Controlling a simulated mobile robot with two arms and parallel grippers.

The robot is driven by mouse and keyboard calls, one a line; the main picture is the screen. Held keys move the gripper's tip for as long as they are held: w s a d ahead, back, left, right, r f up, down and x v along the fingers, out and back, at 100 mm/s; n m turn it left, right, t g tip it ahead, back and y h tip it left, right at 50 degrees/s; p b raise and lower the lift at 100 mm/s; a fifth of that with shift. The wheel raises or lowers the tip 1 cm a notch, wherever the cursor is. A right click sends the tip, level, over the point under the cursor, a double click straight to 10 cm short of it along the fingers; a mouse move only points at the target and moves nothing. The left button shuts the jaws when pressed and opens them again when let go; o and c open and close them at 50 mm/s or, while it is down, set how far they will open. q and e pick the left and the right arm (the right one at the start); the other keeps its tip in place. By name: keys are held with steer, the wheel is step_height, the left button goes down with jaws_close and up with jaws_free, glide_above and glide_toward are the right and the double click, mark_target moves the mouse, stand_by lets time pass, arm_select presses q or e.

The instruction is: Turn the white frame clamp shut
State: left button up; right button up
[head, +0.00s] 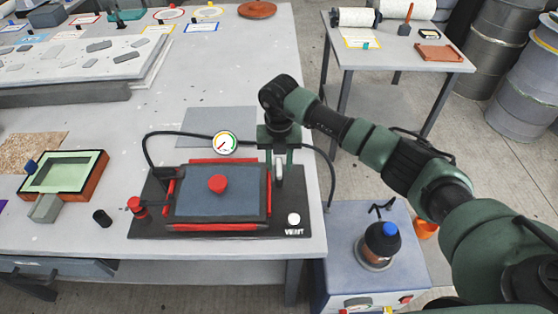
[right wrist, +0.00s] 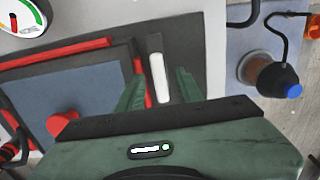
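The white frame clamp (head: 279,175) is a slim pale handle at the right side of the red-edged frame (head: 268,195) on the black base. It also shows in the right wrist view as a white bar (right wrist: 160,77). My right gripper (head: 279,158) points down over the clamp. In the right wrist view its two green fingers (right wrist: 159,84) stand apart, with the white bar between them and a visible gap on each side. Whether the fingertips reach down to the bar's height is hard to tell. My left gripper is not in view.
A pressure gauge (head: 225,143) and black hose (head: 165,135) stand behind the frame. A red knob (head: 217,184) sits on the blue-grey panel, and a white vent button (head: 294,219) at front right. A blue-topped pump (head: 382,240) stands on a lower unit.

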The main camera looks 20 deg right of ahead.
jaws_close()
steer(key=n+b, duration=0.4)
steer(key=shift+a+f, duration=0.1)
steer(key=shift+f, duration=0.05)
steer(key=n+b, duration=0.4)
steer(key=shift+a+n, duration=0.15)
steer(key=shift+n, duration=0.15)
steer(key=n+b, duration=0.3)
steer(key=n, duration=0.1)
steer(key=shift+a+n, duration=0.1)
steer(key=shift+n, duration=0.2)
arm_select(q)
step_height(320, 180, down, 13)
steer(key=b, duration=0.2)
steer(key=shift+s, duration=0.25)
arm_select(e)
steer(key=shift+s+a+r+n, duration=0.1)
steer(key=shift+n, duration=0.9)
steer(key=shift+s+r+n, duration=0.1)
steer(key=shift+n, duration=0.9)
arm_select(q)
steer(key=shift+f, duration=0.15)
